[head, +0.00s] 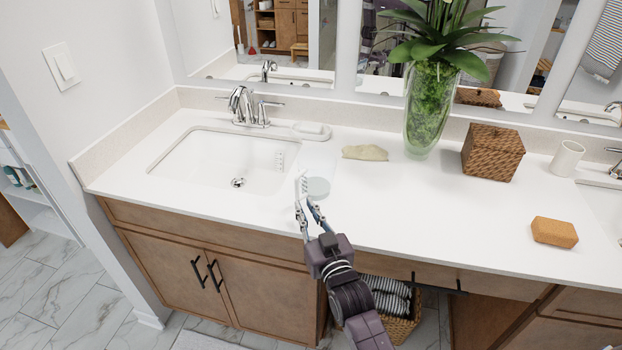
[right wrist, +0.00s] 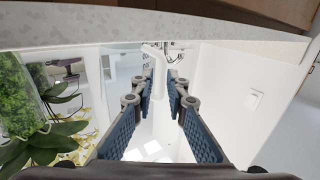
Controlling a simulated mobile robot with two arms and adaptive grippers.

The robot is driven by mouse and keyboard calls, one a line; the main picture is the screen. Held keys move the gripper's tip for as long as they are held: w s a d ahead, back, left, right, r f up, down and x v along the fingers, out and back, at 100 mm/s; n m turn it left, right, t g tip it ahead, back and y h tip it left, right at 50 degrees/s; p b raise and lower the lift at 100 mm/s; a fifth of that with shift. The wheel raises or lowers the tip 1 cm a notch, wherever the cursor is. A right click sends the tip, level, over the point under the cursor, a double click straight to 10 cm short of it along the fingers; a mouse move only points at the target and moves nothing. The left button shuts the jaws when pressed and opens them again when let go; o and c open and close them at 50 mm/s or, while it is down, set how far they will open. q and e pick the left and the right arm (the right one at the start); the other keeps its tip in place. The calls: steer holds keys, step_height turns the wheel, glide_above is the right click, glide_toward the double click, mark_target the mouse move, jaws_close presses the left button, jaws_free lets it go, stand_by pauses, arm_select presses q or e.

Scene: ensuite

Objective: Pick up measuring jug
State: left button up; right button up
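The measuring jug (head: 318,187) is clear, with a pale round base and faint scale marks. It stands on the white counter just right of the left sink, and its outline is hard to make out. My right gripper (head: 308,205) is at the jug's near side, at the counter's front. In the right wrist view my right gripper (right wrist: 163,82) has its two blue-padded fingers apart. A white upright piece, apparently the jug's handle (right wrist: 157,72), shows between or just beyond the fingertips. I cannot tell whether the fingers touch it. My left gripper is not in view.
The sink (head: 215,160) and faucet (head: 243,105) are to the left. The counter right of my gripper is clear.

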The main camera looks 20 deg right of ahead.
mark_target(298, 194)
steer(key=w, duration=0.2)
steer(key=shift+w+a+r+p, duration=0.15)
steer(key=shift+w+r+p, duration=0.2)
steer(key=shift+w+p, duration=0.05)
steer(key=w, duration=0.3)
steer(key=shift+f, duration=0.15)
steer(key=shift+w, duration=0.2)
steer(key=shift+c, duration=0.4)
jaws_close()
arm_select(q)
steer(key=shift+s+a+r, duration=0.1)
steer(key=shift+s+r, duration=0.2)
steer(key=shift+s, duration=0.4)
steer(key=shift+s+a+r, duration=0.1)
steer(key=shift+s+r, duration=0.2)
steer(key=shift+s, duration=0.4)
